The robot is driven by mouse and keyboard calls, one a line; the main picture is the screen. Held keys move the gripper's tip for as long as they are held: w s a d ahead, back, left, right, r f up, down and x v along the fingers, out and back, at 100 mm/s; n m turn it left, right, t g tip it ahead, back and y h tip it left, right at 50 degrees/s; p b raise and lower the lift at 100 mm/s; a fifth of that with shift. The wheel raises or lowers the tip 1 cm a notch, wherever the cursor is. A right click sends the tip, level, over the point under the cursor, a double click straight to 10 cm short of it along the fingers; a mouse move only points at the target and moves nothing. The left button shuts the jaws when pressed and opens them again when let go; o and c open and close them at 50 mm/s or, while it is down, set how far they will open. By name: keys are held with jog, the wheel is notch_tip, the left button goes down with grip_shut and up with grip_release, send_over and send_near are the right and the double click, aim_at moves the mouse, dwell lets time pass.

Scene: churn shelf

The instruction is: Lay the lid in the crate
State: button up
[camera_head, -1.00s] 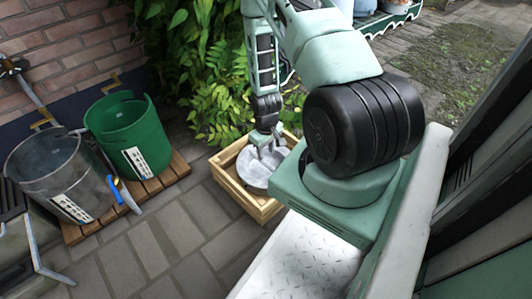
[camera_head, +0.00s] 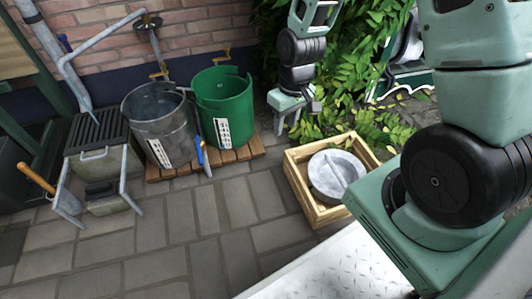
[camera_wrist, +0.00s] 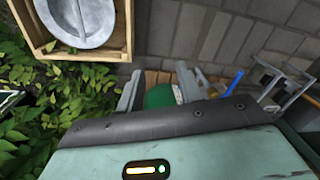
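The lid (camera_head: 322,180) is a round grey metal disc with a bar handle across it. It lies inside the wooden crate (camera_head: 298,182); part of its edge is close to the crate's walls. In the wrist view the lid (camera_wrist: 62,18) and crate (camera_wrist: 122,50) are at the upper left. My gripper (camera_head: 288,126) hangs above and behind the crate, clear of the lid. Its two fingers stand apart in the wrist view (camera_wrist: 158,88), with nothing between them.
A grey metal bucket (camera_head: 160,125) and a green bucket (camera_head: 224,100) stand on a slatted wooden pallet (camera_head: 240,153) at the wall. A blue-handled tool (camera_head: 203,155) leans there. A grated stand (camera_head: 97,130) is at left. Leafy plants (camera_head: 345,60) crowd behind the crate. Front paving is clear.

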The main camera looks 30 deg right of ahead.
jog(key=s+a+r+n, duration=0.2)
jog(key=s+a+r, duration=0.3)
jog(key=a+r, duration=0.4)
jog(key=s+a+r+n, duration=0.2)
jog(key=s+a+r, duration=0.1)
jog(key=s, duration=0.3)
jog(key=s+a+r+n, duration=0.1)
jog(key=s+a+r, duration=0.3)
jog(key=s, duration=0.3)
jog(key=shift+a+n, duration=0.3)
jog(key=shift+n, duration=0.1)
jog(key=shift+r, duration=0.1)
notch_tip(320, 180, up, 47)
jog(key=p, duration=4.7)
jog(key=shift+r, duration=0.15)
